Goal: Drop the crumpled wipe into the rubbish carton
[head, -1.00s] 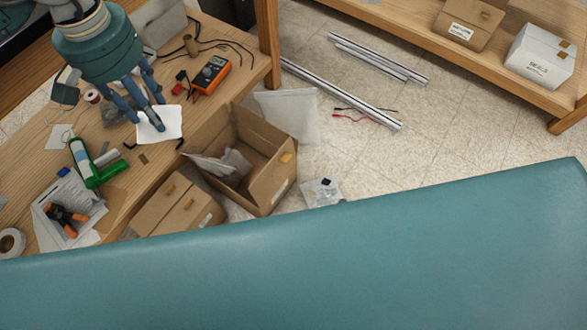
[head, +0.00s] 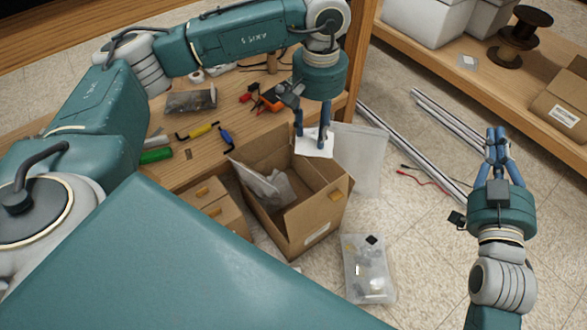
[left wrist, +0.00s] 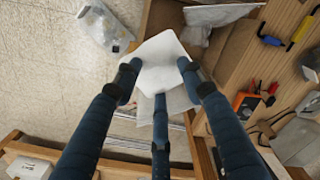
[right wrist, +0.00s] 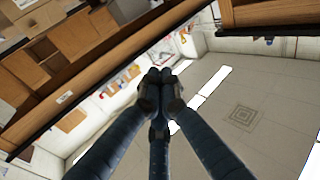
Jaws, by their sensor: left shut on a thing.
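The wipe (head: 316,146) is a thin white sheet with bent edges. My left gripper (head: 314,133) is shut on it, and the left wrist view shows the wipe (left wrist: 162,62) between the fingers. The rubbish carton (head: 318,222) is an open brown box on the floor beside the bench. It holds crumpled grey and clear wrapping. In the head view the wipe overlaps the carton's far right rim; its exact height above the rim is hard to tell. My right gripper (head: 496,142) is empty, its fingers together, over the floor at the right.
A closed brown carton (head: 213,203) stands left of the rubbish carton. A clear bag of parts (head: 368,270) and a pale translucent bag (head: 360,158) are on its right. Metal profiles (head: 440,120) lie on the floor. Tools lie on the wooden bench (head: 175,170).

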